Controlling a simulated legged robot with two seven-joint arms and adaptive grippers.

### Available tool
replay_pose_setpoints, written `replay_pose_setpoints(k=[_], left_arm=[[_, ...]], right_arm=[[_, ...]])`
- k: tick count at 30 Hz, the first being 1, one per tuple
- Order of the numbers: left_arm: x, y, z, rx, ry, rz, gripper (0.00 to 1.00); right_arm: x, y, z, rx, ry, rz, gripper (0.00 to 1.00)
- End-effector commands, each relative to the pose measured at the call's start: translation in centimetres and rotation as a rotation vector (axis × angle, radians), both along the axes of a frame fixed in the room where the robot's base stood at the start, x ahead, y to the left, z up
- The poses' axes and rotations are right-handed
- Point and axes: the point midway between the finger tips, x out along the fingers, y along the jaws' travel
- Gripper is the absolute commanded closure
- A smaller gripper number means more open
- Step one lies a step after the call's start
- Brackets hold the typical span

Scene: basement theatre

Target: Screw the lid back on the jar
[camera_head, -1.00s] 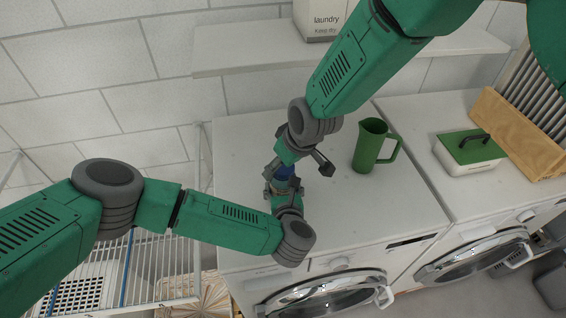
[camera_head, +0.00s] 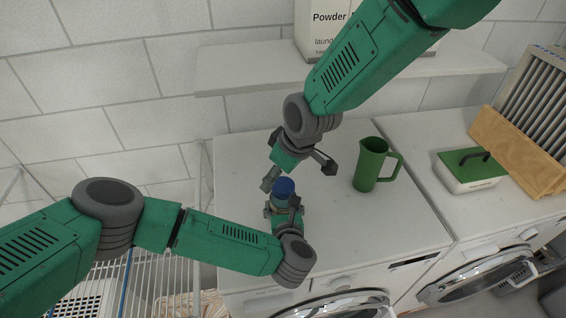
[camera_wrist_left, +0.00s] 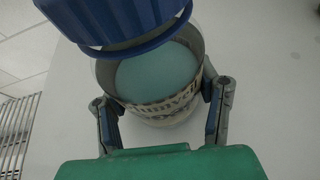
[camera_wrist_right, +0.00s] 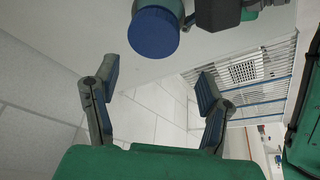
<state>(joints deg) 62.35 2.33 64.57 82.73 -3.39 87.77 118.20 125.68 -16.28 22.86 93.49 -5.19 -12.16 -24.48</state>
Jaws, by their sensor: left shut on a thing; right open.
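The jar (camera_wrist_left: 160,112) is clear, with a printed label and teal contents. My left gripper (camera_head: 283,209) is shut around its body and holds it upright on or just above the white washer top. The round blue lid (camera_head: 284,187) is over the jar mouth. In the left wrist view the lid (camera_wrist_left: 115,22) has a ribbed edge; I cannot tell whether it is seated or threaded. My right gripper (camera_head: 298,176) is open and empty, just behind and above the lid. In the right wrist view the lid (camera_wrist_right: 154,31) is beyond the fingers, not between them.
A green pitcher (camera_head: 371,165) stands right of the jar on the washer top (camera_head: 390,225). A green-lidded white box (camera_head: 470,172) and a wooden-framed slatted panel (camera_head: 520,145) are farther right. A shelf (camera_head: 240,80) with a powder box (camera_head: 318,38) is behind. A wire rack (camera_head: 165,280) is at left.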

Motion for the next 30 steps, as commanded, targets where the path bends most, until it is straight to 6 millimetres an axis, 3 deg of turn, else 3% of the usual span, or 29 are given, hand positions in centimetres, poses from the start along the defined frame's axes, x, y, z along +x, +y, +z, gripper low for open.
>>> replay_pose_setpoints(k=[9,18,24,30], left_arm=[[0.0,0.0,0.0,0.000,0.000,-0.001,1.00],[0.0,0.0,0.0,0.000,0.000,-0.001,1.00],[0.0,0.0,0.0,0.000,0.000,-0.001,1.00],[0.0,0.0,0.0,0.000,0.000,-0.001,1.00]], right_arm=[[-2.1,2.4,0.3,-0.159,-0.060,0.894,0.34],[-1.3,1.6,1.7,-0.298,-0.168,1.740,0.34],[0.2,0.2,2.7,-0.369,-0.207,2.147,0.34],[1.0,-0.7,3.2,-0.401,-0.214,2.339,0.34]])
